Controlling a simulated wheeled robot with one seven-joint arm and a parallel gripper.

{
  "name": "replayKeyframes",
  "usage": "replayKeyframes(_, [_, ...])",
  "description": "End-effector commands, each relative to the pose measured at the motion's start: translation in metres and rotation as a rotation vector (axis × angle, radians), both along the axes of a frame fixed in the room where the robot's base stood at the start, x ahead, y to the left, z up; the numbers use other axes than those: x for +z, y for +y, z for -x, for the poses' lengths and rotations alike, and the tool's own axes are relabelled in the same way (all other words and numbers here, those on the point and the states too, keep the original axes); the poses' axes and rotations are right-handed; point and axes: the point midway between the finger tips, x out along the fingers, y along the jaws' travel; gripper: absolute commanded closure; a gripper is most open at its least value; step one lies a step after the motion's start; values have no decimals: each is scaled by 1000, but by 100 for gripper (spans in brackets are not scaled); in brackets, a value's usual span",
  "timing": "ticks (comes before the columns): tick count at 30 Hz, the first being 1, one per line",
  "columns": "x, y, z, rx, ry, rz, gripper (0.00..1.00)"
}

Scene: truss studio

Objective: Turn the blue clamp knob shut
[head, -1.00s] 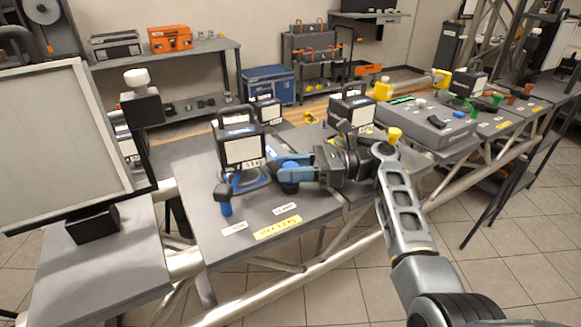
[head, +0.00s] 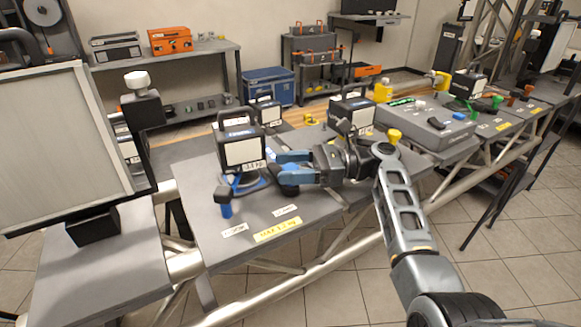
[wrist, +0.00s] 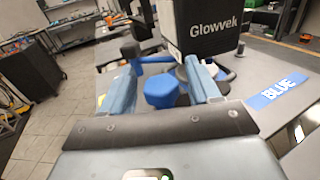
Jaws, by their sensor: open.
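The blue clamp knob (wrist: 160,92) is a faceted blue piece low between my gripper's fingers in the wrist view. In the head view it is mostly hidden behind the fingers. My gripper (head: 281,167) is open, with two blue fingers reaching left over the table. The wrist view shows my gripper (wrist: 165,65) with one finger on each side of the knob and gaps visible, so it does not grip it. A black box lamp marked Glowvek (wrist: 208,25) stands just beyond the knob; the lamp also shows in the head view (head: 243,152).
A blue label (wrist: 278,88) lies right of the knob. The grey table (head: 205,250) has a bare front left. A large panel (head: 60,150) stands at far left.

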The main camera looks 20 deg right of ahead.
Motion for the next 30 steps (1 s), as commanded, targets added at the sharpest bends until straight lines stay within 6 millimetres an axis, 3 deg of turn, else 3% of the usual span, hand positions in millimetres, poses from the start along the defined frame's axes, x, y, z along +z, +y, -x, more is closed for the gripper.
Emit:
replayKeyframes(8, [44, -1, 0, -1, -9, 1, 39])
replayKeyframes(21, [91, -75, 44, -3, -5, 0, 39])
replayKeyframes(30, [108, -99, 58, -1, -3, -1, 39])
